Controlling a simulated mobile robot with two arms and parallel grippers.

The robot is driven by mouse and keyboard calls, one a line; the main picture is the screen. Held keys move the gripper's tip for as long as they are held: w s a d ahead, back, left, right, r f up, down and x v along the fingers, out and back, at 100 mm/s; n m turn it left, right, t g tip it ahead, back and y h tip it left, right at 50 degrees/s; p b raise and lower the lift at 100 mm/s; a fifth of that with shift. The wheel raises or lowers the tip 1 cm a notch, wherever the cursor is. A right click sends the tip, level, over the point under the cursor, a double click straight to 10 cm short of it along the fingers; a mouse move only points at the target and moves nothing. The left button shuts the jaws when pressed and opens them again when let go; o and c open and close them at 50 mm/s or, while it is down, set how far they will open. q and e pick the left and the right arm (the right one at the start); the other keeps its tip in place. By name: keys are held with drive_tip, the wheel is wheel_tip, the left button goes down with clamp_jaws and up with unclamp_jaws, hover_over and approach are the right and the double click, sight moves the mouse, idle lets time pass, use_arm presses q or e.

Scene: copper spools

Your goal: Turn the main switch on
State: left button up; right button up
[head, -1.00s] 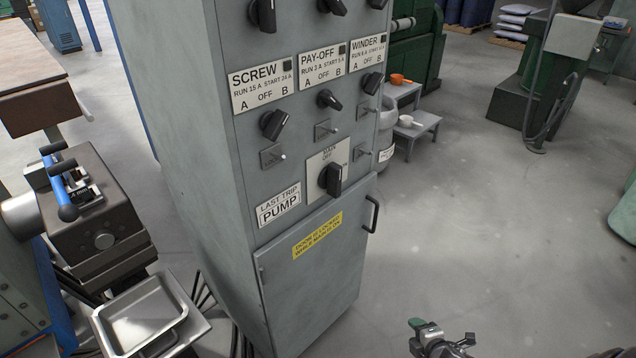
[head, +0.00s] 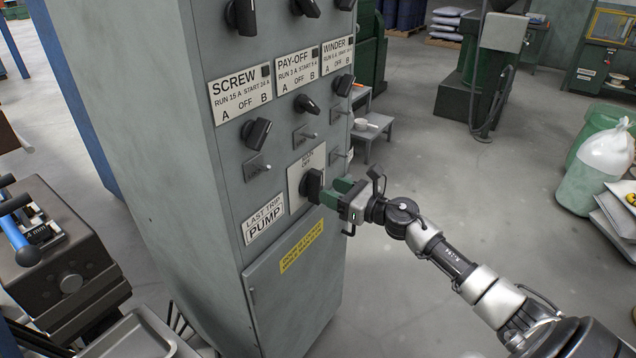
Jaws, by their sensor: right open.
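The main switch (head: 313,184) is a black rotary knob on a pale plate (head: 294,178) marked MAIN OFF, on the front of the grey cabinet. My right gripper (head: 328,193) has green fingers and reaches in from the right, with its tips at the knob's right side. It is open. The fingers hide part of the plate and the knob's right edge, and I cannot tell whether they touch the knob. My left gripper is out of view.
The cabinet (head: 150,150) carries other knobs, such as the SCREW knob (head: 257,133), and small toggles close above. A yellow label (head: 302,245) and a lower door sit below. A grey step stool (head: 372,128) stands behind.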

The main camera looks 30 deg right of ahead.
sight(321, 186)
drive_tip(key=shift+x, duration=2.25)
drive_tip(key=shift+f, duration=0.1)
drive_tip(key=shift+c, duration=0.2)
clamp_jaws()
drive_tip(key=shift+p, duration=0.3)
